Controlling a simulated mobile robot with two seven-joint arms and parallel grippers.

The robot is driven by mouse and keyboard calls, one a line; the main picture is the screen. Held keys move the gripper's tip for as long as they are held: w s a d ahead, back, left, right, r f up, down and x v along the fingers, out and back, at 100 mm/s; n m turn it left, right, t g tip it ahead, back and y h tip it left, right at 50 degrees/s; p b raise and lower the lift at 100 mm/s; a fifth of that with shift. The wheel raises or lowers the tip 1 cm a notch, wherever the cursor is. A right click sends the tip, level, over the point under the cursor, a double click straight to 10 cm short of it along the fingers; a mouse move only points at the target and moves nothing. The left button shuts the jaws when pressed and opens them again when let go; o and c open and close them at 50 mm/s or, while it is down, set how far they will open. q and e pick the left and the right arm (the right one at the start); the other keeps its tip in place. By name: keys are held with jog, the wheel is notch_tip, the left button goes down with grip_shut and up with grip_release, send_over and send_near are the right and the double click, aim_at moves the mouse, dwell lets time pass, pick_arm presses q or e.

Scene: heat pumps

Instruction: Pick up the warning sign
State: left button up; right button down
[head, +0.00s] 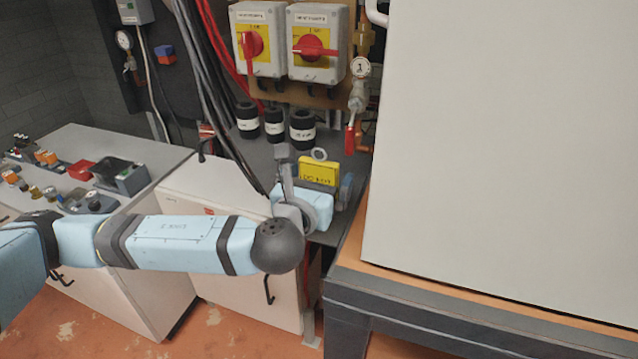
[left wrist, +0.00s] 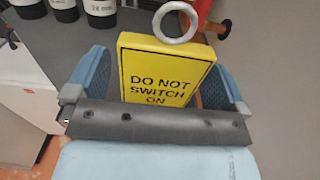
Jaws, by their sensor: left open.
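The warning sign (head: 318,172) is a yellow block with a grey ring on top, on the dark shelf beside the large pale panel. In the left wrist view the sign (left wrist: 160,75) faces me, upright, and reads "DO NOT SWITCH ON". My left gripper (head: 315,190) is right at the sign. Its two blue fingers stand open on either side of the sign, with a gap at the left and little visible gap at the right. The sign's lower edge is hidden behind the gripper's dark crossbar. My right gripper is in neither view.
Several black cylinders with white labels (head: 302,128) stand behind the sign. Two red-and-yellow switches (head: 312,50) hang on the wall above. A red-handled valve (head: 350,138) is close behind the sign. The large pale panel (head: 500,150) blocks the right side.

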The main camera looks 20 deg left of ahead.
aim_at(318, 162)
pick_arm(q)
jog(key=c, duration=0.9)
jog(key=shift+r, duration=0.15)
notch_tip(318, 162, up, 20)
jog(key=shift+f+b, duration=0.1)
jog(key=shift+b, duration=0.4)
